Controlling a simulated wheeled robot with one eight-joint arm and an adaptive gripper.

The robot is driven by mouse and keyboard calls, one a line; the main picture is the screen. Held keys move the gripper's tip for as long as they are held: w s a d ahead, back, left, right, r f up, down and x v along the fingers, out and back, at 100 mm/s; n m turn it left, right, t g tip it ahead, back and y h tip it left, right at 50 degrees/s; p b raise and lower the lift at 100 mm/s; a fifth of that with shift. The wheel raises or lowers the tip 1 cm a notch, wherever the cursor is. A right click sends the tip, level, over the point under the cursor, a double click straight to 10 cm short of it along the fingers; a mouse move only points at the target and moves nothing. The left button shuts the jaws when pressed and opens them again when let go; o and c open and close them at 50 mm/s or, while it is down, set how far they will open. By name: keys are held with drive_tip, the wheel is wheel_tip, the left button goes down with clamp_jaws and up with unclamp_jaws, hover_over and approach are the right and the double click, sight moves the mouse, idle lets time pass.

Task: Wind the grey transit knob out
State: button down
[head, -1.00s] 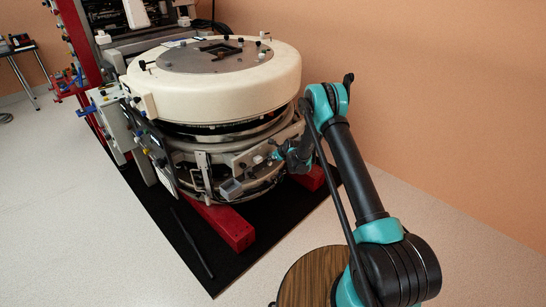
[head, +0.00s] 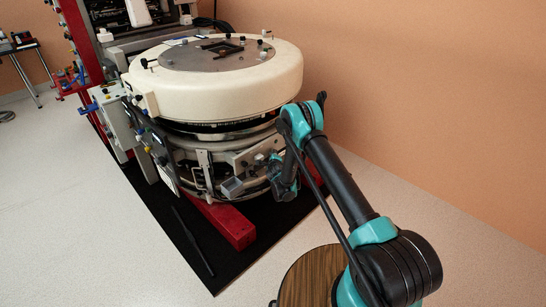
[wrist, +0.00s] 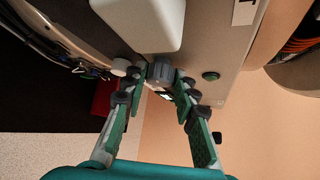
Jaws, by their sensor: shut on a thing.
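The grey transit knob (wrist: 160,69) shows in the wrist view, near the middle, at the edge of a grey panel (wrist: 225,50). My gripper (wrist: 160,78) has its green-padded fingertips on either side of the knob and is shut on it. The knob's far side and its thread are hidden. In the head view my gripper (head: 284,172) is at the lower right side of the round gantry (head: 215,95), below its cream cover. The knob cannot be made out there.
A white block (wrist: 142,22) stands close above. Red feet (head: 232,226) rest on a black mat (head: 230,270). The pale floor in front is clear.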

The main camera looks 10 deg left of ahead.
drive_tip(key=shift+f+t, duration=0.1)
drive_tip(key=shift+t, duration=0.2)
idle(0.4)
drive_tip(key=c, duration=1.2)
unclamp_jaws()
wheel_tip(320, 180, up, 10)
drive_tip(key=shift+r, duration=0.1)
